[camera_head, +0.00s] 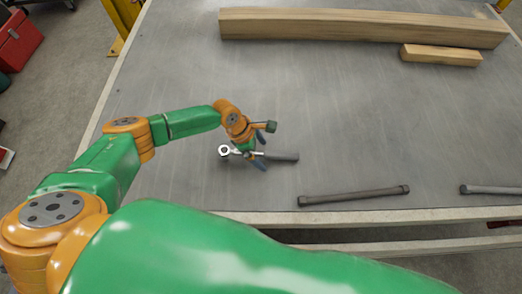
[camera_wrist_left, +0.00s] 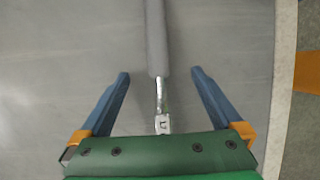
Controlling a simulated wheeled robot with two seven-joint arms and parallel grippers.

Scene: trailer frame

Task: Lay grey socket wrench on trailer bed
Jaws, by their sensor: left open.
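The grey socket wrench (camera_head: 282,156) lies on the trailer bed (camera_head: 320,110), with its shiny ring end to the left and its grey handle to the right in the head view. My left gripper (camera_head: 262,157) is over the wrench. In the left wrist view the left gripper (camera_wrist_left: 160,82) is open, with one blue finger on each side of the wrench (camera_wrist_left: 156,40) and a gap to both. The wrench's ring end is hidden there behind the green gripper body. My right gripper is not in view.
A long wooden beam (camera_head: 360,27) and a short wood block (camera_head: 440,55) lie at the back. Two grey bars, one near the front edge (camera_head: 353,196) and one at the right (camera_head: 492,190), lie on the bed. A red toolbox (camera_head: 18,40) stands on the floor at left.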

